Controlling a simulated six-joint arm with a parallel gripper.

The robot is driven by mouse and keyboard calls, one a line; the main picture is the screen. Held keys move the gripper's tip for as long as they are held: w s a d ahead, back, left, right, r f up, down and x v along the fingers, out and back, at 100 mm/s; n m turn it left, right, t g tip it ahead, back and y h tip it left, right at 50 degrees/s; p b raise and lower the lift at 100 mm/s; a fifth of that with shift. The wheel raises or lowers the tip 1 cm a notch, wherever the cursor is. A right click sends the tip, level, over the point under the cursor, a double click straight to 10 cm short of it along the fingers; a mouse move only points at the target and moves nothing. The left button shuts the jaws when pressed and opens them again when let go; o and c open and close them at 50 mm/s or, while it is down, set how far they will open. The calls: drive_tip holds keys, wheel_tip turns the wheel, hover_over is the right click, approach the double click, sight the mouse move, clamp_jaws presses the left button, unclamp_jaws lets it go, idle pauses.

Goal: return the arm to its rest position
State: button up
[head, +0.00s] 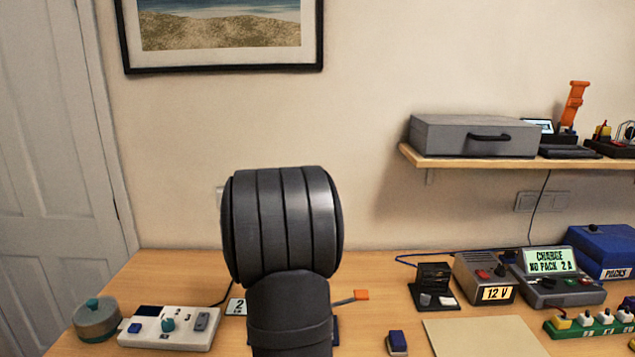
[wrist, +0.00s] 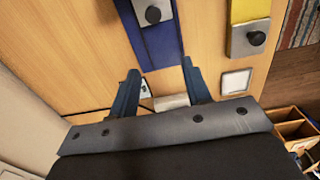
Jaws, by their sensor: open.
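My dark arm (head: 285,235) rises in the middle of the head view, its thick ribbed joint in front of the wall. My gripper is hidden in that view. In the wrist view my gripper (wrist: 160,68) is open, with its two dark fingers apart over a wooden surface. Nothing is held between the fingertips. A blue strip (wrist: 158,45) with a grey plate and black knob lies just beyond them. A small pale item (wrist: 171,102) shows between the finger bases, partly hidden.
The desk (head: 165,275) holds a white control box (head: 170,328) and round pot (head: 97,320) at left. A 12 V supply (head: 484,277), charger (head: 549,278) and blue PACKS case (head: 603,250) stand at right. A shelf (head: 500,168) is above. A yellow strip (wrist: 245,12) and compartment box (wrist: 292,128) show in the wrist view.

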wheel_tip(320, 180, up, 7)
drive_tip(key=m, duration=1.2)
drive_tip(key=shift+m, duration=0.4)
